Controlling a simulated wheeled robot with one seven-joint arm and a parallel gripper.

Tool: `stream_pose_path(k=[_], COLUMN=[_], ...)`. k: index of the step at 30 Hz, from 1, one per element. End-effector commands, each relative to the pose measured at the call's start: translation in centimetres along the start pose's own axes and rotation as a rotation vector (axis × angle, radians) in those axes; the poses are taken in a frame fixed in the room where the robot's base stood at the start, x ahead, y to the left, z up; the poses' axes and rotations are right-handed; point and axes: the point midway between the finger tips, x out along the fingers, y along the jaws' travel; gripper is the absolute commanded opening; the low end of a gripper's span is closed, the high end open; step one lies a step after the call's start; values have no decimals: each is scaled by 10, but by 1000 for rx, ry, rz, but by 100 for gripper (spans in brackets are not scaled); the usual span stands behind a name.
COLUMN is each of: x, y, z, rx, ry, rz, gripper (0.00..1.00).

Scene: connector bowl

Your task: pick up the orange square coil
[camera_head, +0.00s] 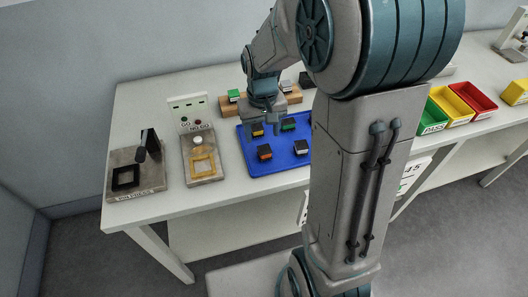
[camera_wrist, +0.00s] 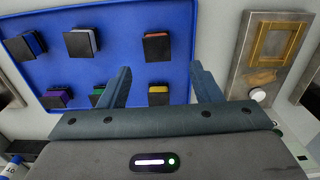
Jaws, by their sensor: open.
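The orange square coil (camera_head: 264,152) is a small black block with an orange side, lying on the blue tray (camera_head: 258,170) near its front left. In the wrist view, the coil (camera_wrist: 158,46) lies beyond my fingertips, toward the top of the picture. My gripper (camera_head: 264,128) points down over the tray's back left part, and its fingers stand apart with nothing held. In the wrist view, my gripper (camera_wrist: 163,75) has a yellow-sided block (camera_wrist: 158,93) showing between its fingers. The gripper is apart from the orange coil.
A white-sided block (camera_head: 301,147) and a green-sided block (camera_head: 289,125) share the tray; a purple-sided one (camera_wrist: 57,97) shows too. A GO/NO GO fixture (camera_head: 203,168) stands left of the tray. A wooden rack (camera_head: 236,106) is behind. Coloured bins (camera_head: 473,98) stand right.

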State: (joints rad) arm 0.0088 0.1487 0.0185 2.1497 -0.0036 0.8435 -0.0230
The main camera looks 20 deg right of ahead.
Motion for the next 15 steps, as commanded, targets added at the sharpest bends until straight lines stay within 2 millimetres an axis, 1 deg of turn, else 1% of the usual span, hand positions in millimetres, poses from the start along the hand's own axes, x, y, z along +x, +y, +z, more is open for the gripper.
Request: stream_pose_path(k=[5,10,12,15], x=[12,36,47,55], y=[1,3,3,3], z=[2,9,8,8], rx=[0,1,0,1], ry=[-2,-6,-5,-2], rz=[0,0,0,0], gripper=[58,58,58,58])
